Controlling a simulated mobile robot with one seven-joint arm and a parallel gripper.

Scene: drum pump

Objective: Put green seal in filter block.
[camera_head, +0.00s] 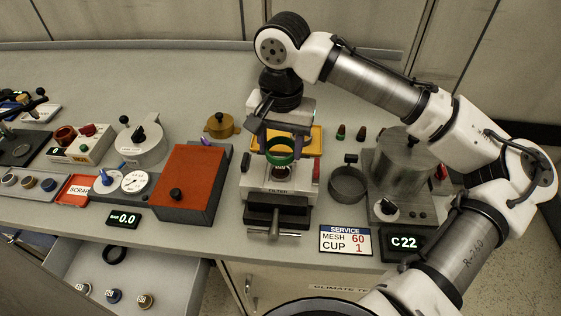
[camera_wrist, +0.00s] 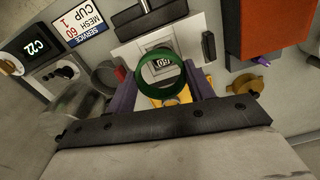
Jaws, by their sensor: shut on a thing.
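The green seal (camera_head: 281,160) is a ring held between the purple fingers of my gripper (camera_head: 281,143). In the wrist view the green seal (camera_wrist: 165,94) is seen nearly face-on between the two purple fingers of my gripper (camera_wrist: 165,92). The filter block (camera_head: 278,185) is the pale block labelled FILTER, below the ring and apart from it as far as the views show. In the wrist view the filter block (camera_wrist: 131,53) shows behind the seal, and its square recess is partly seen through the ring. The gap between ring and block cannot be judged exactly.
A yellow tray (camera_head: 313,140) lies behind the filter block. A red-topped box (camera_head: 185,180) stands left, and a metal cylinder (camera_head: 400,165) and grey cup (camera_head: 347,185) stand right. A SERVICE sign (camera_head: 345,240) is in front. An open drawer (camera_head: 140,270) holds several small parts.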

